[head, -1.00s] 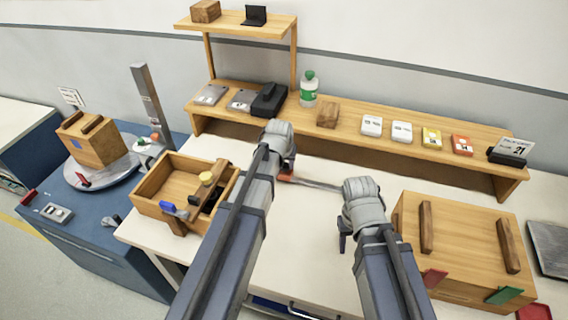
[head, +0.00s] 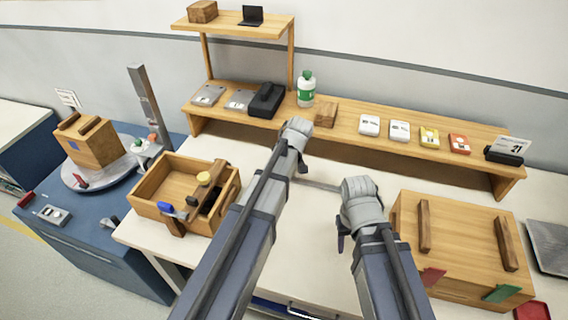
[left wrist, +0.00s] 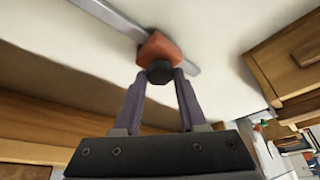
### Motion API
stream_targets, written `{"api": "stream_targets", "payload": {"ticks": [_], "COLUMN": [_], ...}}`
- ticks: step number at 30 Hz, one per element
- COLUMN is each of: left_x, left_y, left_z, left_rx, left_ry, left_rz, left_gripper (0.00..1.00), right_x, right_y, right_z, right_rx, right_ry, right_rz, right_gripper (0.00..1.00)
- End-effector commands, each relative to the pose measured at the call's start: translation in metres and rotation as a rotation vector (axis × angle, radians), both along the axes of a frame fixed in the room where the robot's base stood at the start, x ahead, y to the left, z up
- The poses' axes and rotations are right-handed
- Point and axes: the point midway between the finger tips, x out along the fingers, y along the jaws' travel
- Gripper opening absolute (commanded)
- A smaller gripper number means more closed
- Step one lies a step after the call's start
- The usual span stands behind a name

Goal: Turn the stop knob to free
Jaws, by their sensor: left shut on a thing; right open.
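The stop is an orange-red block (left wrist: 156,48) on a flat metal rail (left wrist: 110,15), with a black knob (left wrist: 160,72) facing me in the left wrist view. My left gripper (left wrist: 161,80) is shut on the black knob, one finger on each side. In the head view the rail (head: 318,186) shows between my two arms, and my left arm hides the block and knob. The knob's markings do not show. My right gripper (head: 344,232) is open and empty, above the table beside the wooden box.
A long wooden shelf (head: 380,145) with small boxes and a green-white bottle (head: 306,90) runs behind the rail. An open wooden tray (head: 155,186) stands on the left. A closed wooden box (head: 462,235) with dark handles stands on the right. White table shows in between.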

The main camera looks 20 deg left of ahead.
Motion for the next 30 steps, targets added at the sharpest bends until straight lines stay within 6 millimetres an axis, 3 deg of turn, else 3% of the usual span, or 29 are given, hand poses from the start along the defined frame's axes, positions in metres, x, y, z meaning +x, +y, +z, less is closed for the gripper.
{"api": "stream_targets", "payload": {"ticks": [16, 17, 24, 30], "left_x": [-0.0014, -0.0014, -0.0008, -0.0004], "left_y": [-0.0001, -0.0001, 0.0000, -0.0001], "left_z": [-0.0007, -0.0007, -0.0004, -0.0002], "left_rx": [-0.001, -0.001, -0.001, 0.000], "left_ry": [0.004, 0.004, 0.002, 0.001], "left_rz": [0.021, 0.021, 0.020, 0.019], "left_gripper": [0.00, 0.44, 0.71, 0.71], "right_x": [0.0000, 0.0000, 0.0000, 0.0000], "right_y": [0.0000, 0.0000, 0.0000, 0.0000], "right_z": [-0.0003, -0.0003, -0.0002, -0.0001], "right_rx": [0.000, 0.000, 0.000, 0.000], "right_ry": [0.000, 0.000, 0.000, 0.000], "right_rz": [0.000, 0.000, 0.000, 0.000], "right_gripper": [0.50, 0.50, 0.50, 0.50]}}
